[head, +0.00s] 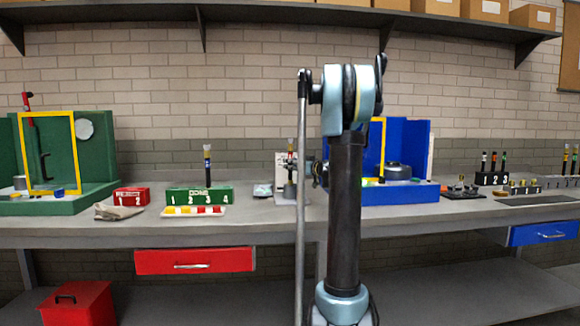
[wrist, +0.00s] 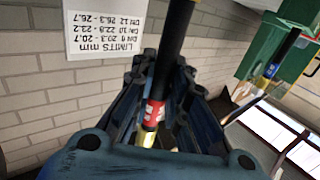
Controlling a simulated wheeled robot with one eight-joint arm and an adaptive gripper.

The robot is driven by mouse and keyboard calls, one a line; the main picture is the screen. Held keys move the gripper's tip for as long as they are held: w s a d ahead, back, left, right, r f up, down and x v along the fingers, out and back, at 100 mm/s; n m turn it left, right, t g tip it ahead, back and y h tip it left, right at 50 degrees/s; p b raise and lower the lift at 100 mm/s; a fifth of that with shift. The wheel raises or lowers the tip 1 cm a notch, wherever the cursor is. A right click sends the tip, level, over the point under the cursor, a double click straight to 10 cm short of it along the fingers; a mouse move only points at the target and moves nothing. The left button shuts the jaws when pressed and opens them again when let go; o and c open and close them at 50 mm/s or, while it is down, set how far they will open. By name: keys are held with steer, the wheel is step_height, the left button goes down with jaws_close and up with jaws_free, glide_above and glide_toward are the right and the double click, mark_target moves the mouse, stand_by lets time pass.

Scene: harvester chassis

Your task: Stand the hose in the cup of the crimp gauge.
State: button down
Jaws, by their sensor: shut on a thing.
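My gripper (wrist: 158,112) is shut on the hose (wrist: 176,35) in the wrist view. The hose is black, with a red label and a yellow band between the fingers. In the head view the hose (head: 290,148) is upright at the crimp gauge, in front of its white limits card (head: 281,161). The card also shows in the wrist view (wrist: 104,27). The gauge's grey cup (head: 289,191) is below the hose. My arm partly hides this spot, and I cannot tell whether the hose's lower end is inside the cup.
A green rack (head: 186,197) marked 1 to 4 holds another hose (head: 207,160) to the left. A tray of coloured cells (head: 181,212) lies before it. A blue fixture (head: 405,192) stands close on the right. A red box (head: 131,197) and grey cloth (head: 118,212) are farther left.

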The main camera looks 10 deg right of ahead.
steer(key=shift+f, duration=1)
steer(key=c, duration=1.5)
jaws_free()
